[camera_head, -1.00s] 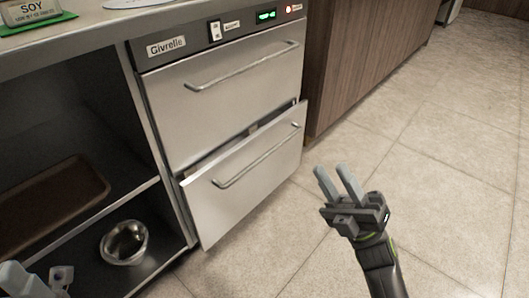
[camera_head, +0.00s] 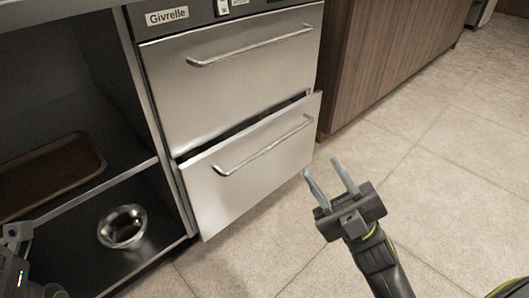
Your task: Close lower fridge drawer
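The lower fridge drawer (camera_head: 248,180) has a steel front with a bar handle. It stands a little out from the fridge body, with a dark gap along its top edge. The upper drawer (camera_head: 235,85) above it looks flush. My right gripper (camera_head: 325,173) is open and empty, to the right of the lower drawer's right edge, with its fingers pointing up in the picture. I cannot tell whether it touches the drawer; it looks apart. My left gripper (camera_head: 15,255) shows only in part at the lower left corner, in front of the open shelves.
Open shelves left of the fridge hold a brown tray (camera_head: 48,174) and a metal bowl (camera_head: 122,227). A wood-panelled cabinet (camera_head: 385,62) stands right of the fridge. The tiled floor (camera_head: 440,170) is clear in front and to the right.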

